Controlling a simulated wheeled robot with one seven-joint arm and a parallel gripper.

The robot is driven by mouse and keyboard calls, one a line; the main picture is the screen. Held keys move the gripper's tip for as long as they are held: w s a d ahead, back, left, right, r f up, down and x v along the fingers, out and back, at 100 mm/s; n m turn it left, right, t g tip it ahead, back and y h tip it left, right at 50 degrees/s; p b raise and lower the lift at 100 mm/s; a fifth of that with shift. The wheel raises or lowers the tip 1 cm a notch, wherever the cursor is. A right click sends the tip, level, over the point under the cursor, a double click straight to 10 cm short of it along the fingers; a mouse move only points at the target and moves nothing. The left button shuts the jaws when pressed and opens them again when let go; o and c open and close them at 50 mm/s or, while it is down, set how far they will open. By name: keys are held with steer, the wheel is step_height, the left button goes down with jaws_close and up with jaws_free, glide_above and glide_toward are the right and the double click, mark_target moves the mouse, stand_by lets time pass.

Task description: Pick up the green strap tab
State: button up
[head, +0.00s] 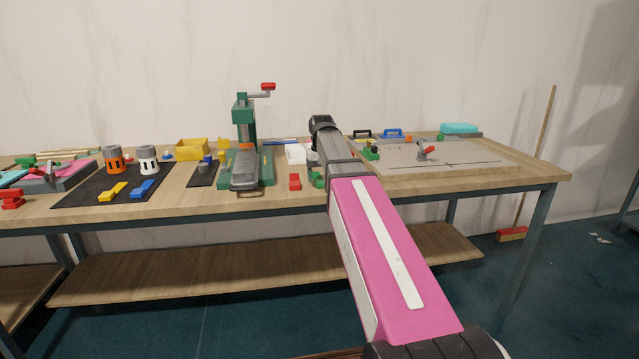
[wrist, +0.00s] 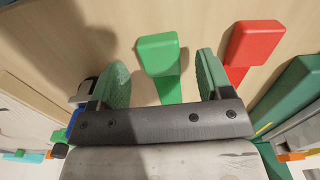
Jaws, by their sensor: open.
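The green strap tab (wrist: 158,54) lies on the wooden bench top. In the wrist view it shows between the two greenish fingers of my gripper (wrist: 160,60), with a gap on each side. My gripper is open and holds nothing. The near part of the tab runs toward the gripper's dark crossbar, and its end there is hard to see. In the head view the green tab (head: 317,180) shows partly beside my arm, which hides my fingers. A red tab (wrist: 255,43) lies just outside one finger, to the right in the wrist view.
A green press (head: 245,150) stands left of the tabs in the head view. A white box (head: 295,154) sits behind the red tab. A pale board (head: 460,158) with a red-handled clamp (head: 425,153) lies to the right. Black mats with tools lie left.

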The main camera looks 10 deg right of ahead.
steer(key=shift+f, duration=0.95)
steer(key=c, duration=1)
steer(key=shift+r, duration=0.15)
